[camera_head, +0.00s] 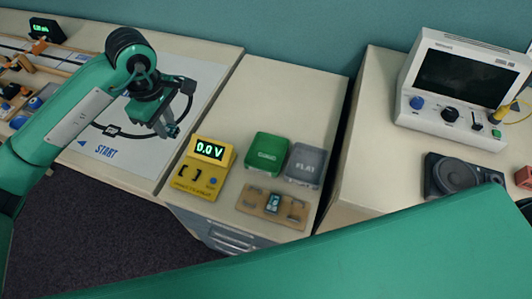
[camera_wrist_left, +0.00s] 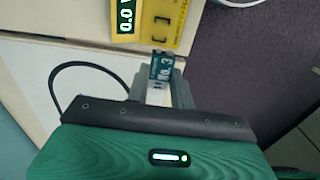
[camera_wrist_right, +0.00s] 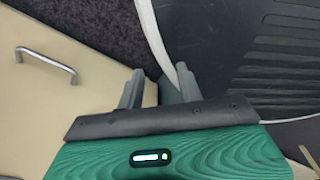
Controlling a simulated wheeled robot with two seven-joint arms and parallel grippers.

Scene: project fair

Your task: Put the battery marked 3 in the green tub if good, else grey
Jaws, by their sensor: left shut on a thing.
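My left gripper (camera_head: 172,130) is shut on a battery marked No. 3 (camera_wrist_left: 161,68), teal and white in the left wrist view. It holds the battery over the left table, left of the yellow tester (camera_head: 205,167). The tester reads 0.0 V and its bracketed cradle looks empty; part of it shows in the left wrist view (camera_wrist_left: 160,22). The green tub (camera_head: 267,151) stands right of the tester. The grey tub (camera_head: 306,162), marked FLAT, is right of the green one. My right gripper (camera_wrist_right: 160,88) is open and empty, seen only in its wrist view.
A START track board (camera_head: 165,80) lies on the left table. An oscilloscope (camera_head: 460,85) stands at the right. My right arm crosses the foreground.

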